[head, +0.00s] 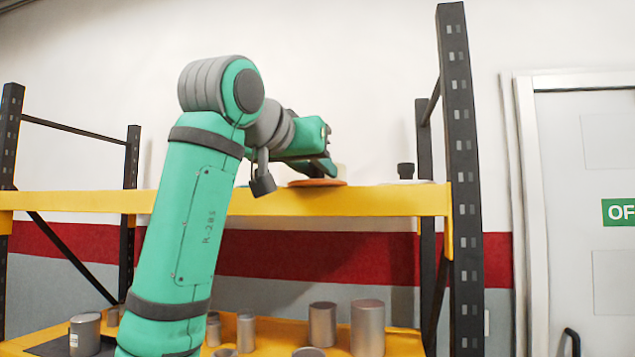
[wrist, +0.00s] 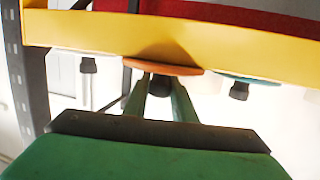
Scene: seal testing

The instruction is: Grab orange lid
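The orange lid (head: 318,183) lies flat on the yellow upper shelf in the head view. In the wrist view, which is upside down, the orange lid (wrist: 162,66) shows edge-on with its dark knob (wrist: 160,86) pointing down in the picture. My gripper (head: 326,165) is just over the lid in the head view and hides its knob there. In the wrist view my gripper (wrist: 162,90) has its two green fingers apart, one on each side of the knob. I see no clear grip on the knob; the contact is too small to tell.
A pale lid with a dark knob (head: 405,172) lies farther right on the upper shelf (head: 370,200). A teal lid (wrist: 250,79) shows in the wrist view. A black shelf post (head: 460,180) stands at right. Several grey cylinders (head: 368,328) stand on the lower shelf.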

